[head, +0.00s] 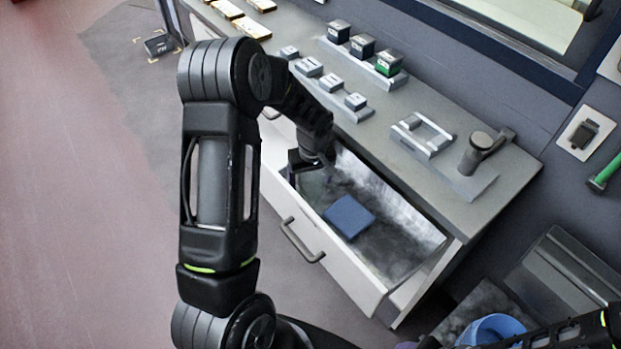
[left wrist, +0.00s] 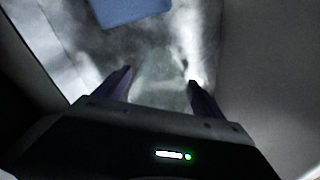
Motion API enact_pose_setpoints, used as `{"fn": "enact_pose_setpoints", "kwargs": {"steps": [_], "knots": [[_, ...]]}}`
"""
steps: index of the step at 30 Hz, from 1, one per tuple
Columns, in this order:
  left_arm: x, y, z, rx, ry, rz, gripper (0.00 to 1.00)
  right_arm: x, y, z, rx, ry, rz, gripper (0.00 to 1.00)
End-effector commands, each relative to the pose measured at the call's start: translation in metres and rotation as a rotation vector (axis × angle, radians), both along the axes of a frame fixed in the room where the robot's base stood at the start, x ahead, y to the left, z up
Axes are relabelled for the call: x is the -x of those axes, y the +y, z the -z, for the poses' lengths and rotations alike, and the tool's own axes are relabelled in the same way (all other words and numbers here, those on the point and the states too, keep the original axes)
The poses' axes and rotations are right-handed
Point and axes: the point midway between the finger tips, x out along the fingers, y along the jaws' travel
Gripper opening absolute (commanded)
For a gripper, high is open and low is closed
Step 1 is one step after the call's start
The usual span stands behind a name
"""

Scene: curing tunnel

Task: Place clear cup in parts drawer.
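The parts drawer (head: 342,262) is pulled out of the grey bench and open at the top. My left gripper (head: 318,172) reaches down into its left part. In the left wrist view the two dark fingers (left wrist: 160,80) stand apart, with a faint, see-through clear cup (left wrist: 160,72) filling the gap between them. The cup's outline is blurred, and I cannot tell whether it touches the drawer floor. In the head view I cannot make the cup out. My right arm enters at the lower right; its gripper is mostly cut off by the bottom edge.
A blue block (head: 349,217) lies on the drawer floor, also seen in the left wrist view (left wrist: 130,10). The benchtop holds several small boxes, a grey bracket (head: 424,136) and a dark cylinder (head: 474,155). A blue container (head: 492,330) stands at the lower right. The drawer's right part is clear.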

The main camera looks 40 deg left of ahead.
Motion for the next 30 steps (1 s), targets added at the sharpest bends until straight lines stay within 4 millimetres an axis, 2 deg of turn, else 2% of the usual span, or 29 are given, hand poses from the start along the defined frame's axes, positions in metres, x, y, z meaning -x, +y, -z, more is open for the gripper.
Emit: {"fn": "enact_pose_setpoints", "kwargs": {"steps": [8, 14, 24, 30], "knots": [[0.0, 0.0, -0.001, 0.0, 0.0, 0.0, 0.8, 0.0, 0.0, -0.001, 0.0, 0.0, 0.0, 0.47], [0.0, -0.001, -0.015, -0.001, -0.002, 0.0, 0.8, 0.0, 0.0, -0.002, 0.0, 0.0, 0.0, 0.47], [0.005, -0.007, -0.082, -0.001, -0.006, 0.0, 0.8, 0.0, 0.0, 0.001, 0.0, 0.0, 0.0, 0.47], [0.008, -0.01, -0.113, 0.0, -0.003, 0.0, 0.8, 0.0, 0.0, 0.002, 0.0, 0.0, 0.0, 0.47]]}}
